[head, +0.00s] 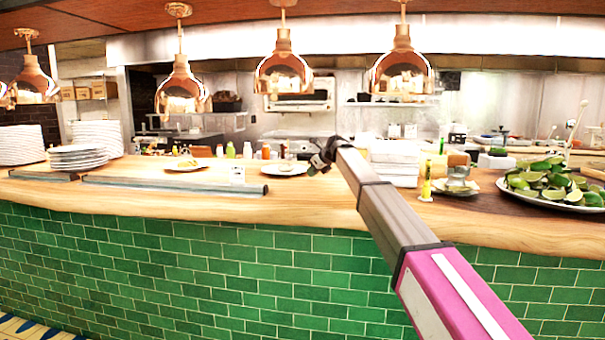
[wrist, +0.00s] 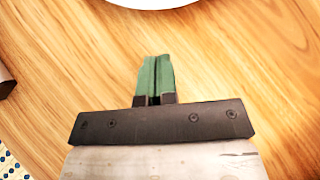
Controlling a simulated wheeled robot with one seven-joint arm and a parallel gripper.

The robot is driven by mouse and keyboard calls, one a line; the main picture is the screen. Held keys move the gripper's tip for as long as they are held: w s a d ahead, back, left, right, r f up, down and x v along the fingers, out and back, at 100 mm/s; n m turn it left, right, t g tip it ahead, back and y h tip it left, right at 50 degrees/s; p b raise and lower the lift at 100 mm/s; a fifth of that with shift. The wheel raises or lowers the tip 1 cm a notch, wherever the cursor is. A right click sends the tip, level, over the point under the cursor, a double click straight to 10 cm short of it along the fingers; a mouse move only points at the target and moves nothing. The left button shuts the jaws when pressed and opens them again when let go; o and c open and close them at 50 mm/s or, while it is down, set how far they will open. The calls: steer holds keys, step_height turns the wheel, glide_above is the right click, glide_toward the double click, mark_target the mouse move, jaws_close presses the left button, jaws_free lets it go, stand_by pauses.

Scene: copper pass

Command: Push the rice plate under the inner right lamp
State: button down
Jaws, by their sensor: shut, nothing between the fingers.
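A white plate (head: 285,169) with a small pale item on it stands on the wooden counter, below the inner right copper lamp (head: 284,72) in the picture. Another white plate (head: 187,166) with yellowish food stands farther left, near the inner left lamp (head: 182,90). I cannot tell for certain which plate holds the rice. My gripper (head: 318,162) is low over the counter, just right of the nearer plate. In the wrist view its green fingers (wrist: 155,78) are together and empty. A white plate rim (wrist: 150,3) shows ahead of them, apart from the fingertips.
Grey rails (head: 175,186) lie along the counter's front left. Plate stacks (head: 97,136) stand at the left. Right of my arm are a white stack (head: 394,160), a yellow bottle (head: 426,185), a plate with a glass (head: 457,187) and a platter of limes (head: 555,187).

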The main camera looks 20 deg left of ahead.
steer(key=v, duration=0.9)
steer(key=shift+r, duration=0.25)
steer(key=shift+d, duration=0.1)
steer(key=s+d, duration=0.2)
steer(key=s, duration=0.9)
steer(key=shift+s+d+r, duration=0.35)
steer(key=shift+d+r, duration=0.05)
steer(key=shift+r, duration=0.05)
